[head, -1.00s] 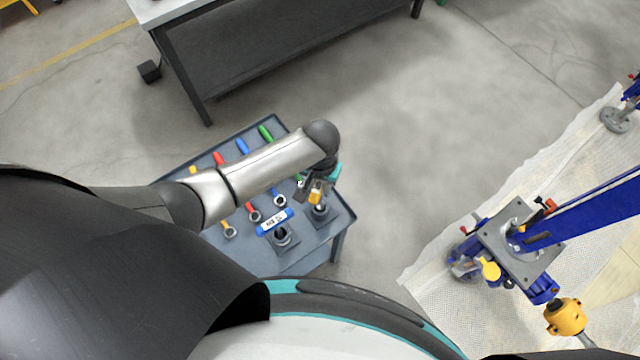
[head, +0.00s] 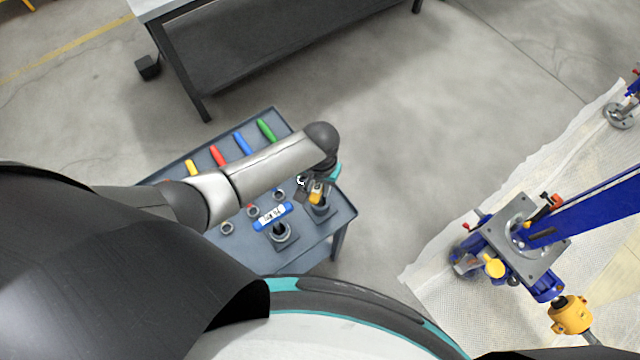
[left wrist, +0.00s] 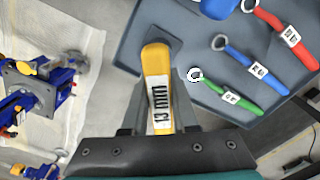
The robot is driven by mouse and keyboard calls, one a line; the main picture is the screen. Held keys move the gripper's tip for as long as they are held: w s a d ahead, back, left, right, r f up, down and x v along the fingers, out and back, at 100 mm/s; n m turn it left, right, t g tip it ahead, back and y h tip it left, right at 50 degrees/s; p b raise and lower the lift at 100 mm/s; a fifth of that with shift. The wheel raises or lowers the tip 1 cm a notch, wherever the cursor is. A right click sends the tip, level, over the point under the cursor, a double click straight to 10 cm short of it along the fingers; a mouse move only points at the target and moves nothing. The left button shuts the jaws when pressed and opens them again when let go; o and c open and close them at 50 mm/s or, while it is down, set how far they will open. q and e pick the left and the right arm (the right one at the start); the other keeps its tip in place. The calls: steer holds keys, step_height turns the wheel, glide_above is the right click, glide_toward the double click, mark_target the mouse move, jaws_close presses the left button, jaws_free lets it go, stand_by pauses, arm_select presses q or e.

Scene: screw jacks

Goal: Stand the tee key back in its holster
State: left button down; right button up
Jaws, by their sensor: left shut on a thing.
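The tee key with a yellow handle marked 13 mm (left wrist: 157,85) is held in my left gripper (left wrist: 160,120). The fingers are shut on the handle from both sides. In the head view the yellow handle (head: 317,190) shows at my left gripper (head: 312,188), over the grey holster (head: 320,211) near the trolley's right corner. In the left wrist view the holster's square base (left wrist: 173,42) lies behind the handle. The key's shank is hidden, so I cannot tell whether it is inside the holster. My right gripper is not in view.
A blue tee key (head: 271,217) stands in another holster (head: 281,236) beside it. Several coloured wrenches, including a green one (left wrist: 228,92), lie on the grey trolley top (head: 310,247). A jack (head: 522,238) stands on a pale mat at right. A bench (head: 290,50) is behind.

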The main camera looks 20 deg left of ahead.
arm_select(q)
steer(key=shift+f+b, duration=0.3)
steer(key=shift+f, duration=0.2)
steer(key=c, duration=0.6)
jaws_free()
step_height(320, 180, up, 15)
steer(key=p, duration=0.3)
steer(key=shift+r, duration=0.15)
steer(key=shift+s, duration=0.1)
